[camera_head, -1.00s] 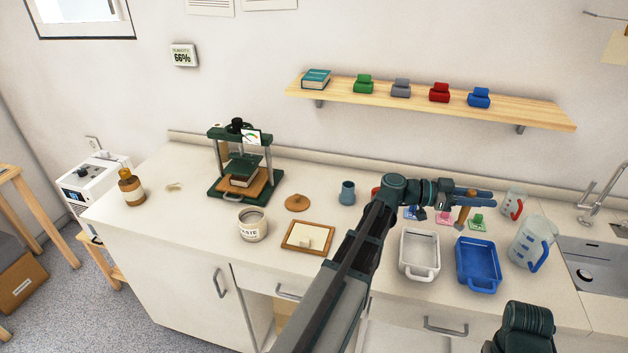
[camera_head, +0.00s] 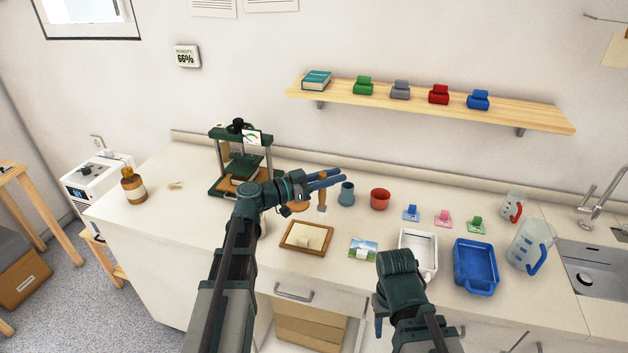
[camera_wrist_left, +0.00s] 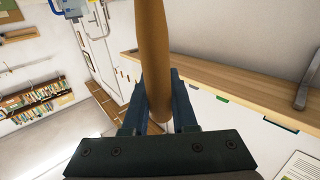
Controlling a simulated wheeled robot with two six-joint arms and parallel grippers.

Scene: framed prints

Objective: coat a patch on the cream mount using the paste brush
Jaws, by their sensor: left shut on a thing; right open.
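My left gripper (camera_head: 326,180) is shut on the paste brush (camera_head: 322,198), which hangs upright with its pale end down, just behind and above the wooden frame. Its wooden handle (camera_wrist_left: 155,50) fills the middle of the left wrist view. The cream mount (camera_head: 298,235) lies flat in the brown wooden frame (camera_head: 288,246) on the counter, with a small pale block or patch on it. The paste jar is hidden behind my left arm. My right gripper (camera_head: 379,326) is low at the front, open, with only a blue finger part showing.
A picture card (camera_head: 363,249) lies right of the frame, then white (camera_head: 418,251) and blue (camera_head: 476,266) trays. A green press (camera_head: 224,188) is at left.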

